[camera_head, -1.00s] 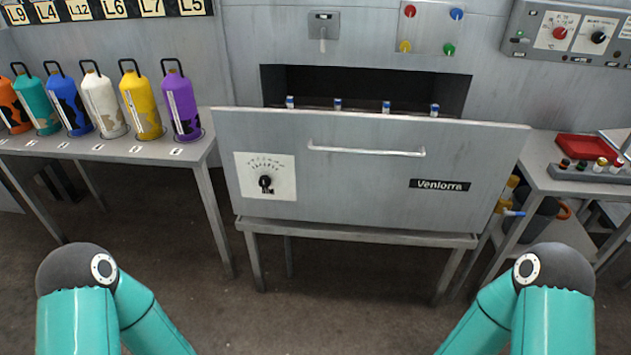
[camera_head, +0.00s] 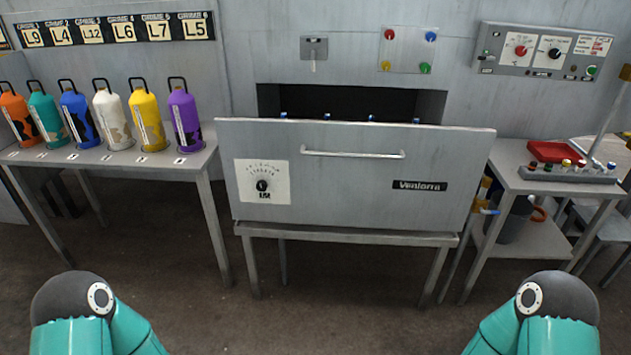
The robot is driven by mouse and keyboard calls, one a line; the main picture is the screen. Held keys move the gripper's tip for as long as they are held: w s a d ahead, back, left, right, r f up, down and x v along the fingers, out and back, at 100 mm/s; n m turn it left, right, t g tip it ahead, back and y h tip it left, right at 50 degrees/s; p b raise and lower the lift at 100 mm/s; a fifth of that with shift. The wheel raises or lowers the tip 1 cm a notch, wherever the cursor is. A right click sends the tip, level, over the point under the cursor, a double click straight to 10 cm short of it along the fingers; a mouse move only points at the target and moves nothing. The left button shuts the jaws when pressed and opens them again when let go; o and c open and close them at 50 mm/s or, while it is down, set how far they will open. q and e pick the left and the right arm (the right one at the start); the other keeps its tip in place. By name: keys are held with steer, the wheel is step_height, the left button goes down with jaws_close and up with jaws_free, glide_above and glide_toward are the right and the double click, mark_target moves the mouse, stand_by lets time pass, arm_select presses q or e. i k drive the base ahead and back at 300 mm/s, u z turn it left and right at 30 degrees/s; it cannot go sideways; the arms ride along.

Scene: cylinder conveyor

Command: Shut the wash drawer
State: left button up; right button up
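The wash drawer (camera_head: 350,190) is a grey metal front with a horizontal bar handle (camera_head: 352,154), a dial on a white plate (camera_head: 262,181) and a dark "Venlorra" label. It stands pulled out from a dark opening (camera_head: 340,103) in the grey wall unit. The tops of several small blue-capped items (camera_head: 371,118) show just above its upper edge. Only teal and dark parts of my two arms show at the bottom left and right. Both grippers are out of view.
Several coloured bottles (camera_head: 147,118) stand on a side table (camera_head: 180,168) at left. At right a table (camera_head: 508,182) holds a red tray (camera_head: 555,151) and a rack of small bottles (camera_head: 570,173). Control panels hang on the wall. The floor before the drawer is clear.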

mark_target(356, 175)
steer(key=z, duration=0.1)
steer(key=i, duration=0.5)
steer(key=u, duration=0.25)
steer(key=k, duration=0.5)
steer(key=z, duration=0.3)
steer(key=i, duration=0.6)
steer(key=u, duration=0.15)
steer(key=k, duration=0.4)
steer(key=z, duration=0.55)
steer(key=i, duration=0.9)
steer(key=u, duration=0.05)
